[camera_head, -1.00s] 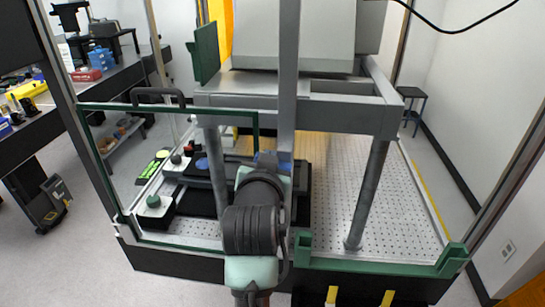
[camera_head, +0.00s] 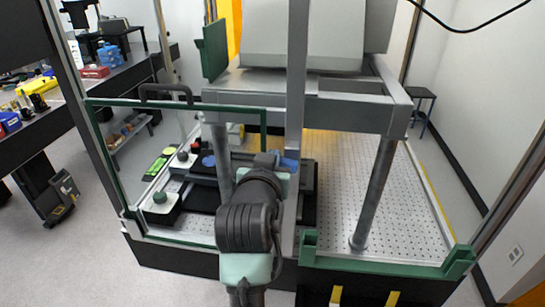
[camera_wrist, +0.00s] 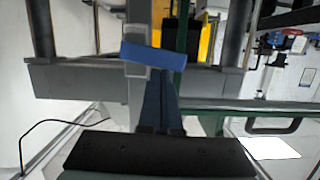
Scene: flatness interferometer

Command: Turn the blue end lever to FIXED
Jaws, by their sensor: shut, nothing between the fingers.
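A blue bar (camera_wrist: 153,55), which looks like the blue end lever, lies crosswise at my fingertips in the wrist view. In the head view a blue piece (camera_head: 290,163) shows just right of my gripper, beside the grey upright post. My gripper (camera_wrist: 161,78) is shut and empty, its dark fingers together. Their tips are at or very near the bar's lower edge; I cannot tell if they touch. In the head view my gripper (camera_head: 266,158) is partly hidden by my own wrist. No FIXED marking is readable.
A grey post (camera_head: 297,90) rises close to my gripper. A green-framed panel (camera_head: 190,102) stands at the left. A green button box (camera_head: 160,198) and a round blue knob (camera_head: 208,161) are left of my arm. The perforated plate (camera_head: 345,190) at the right is clear.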

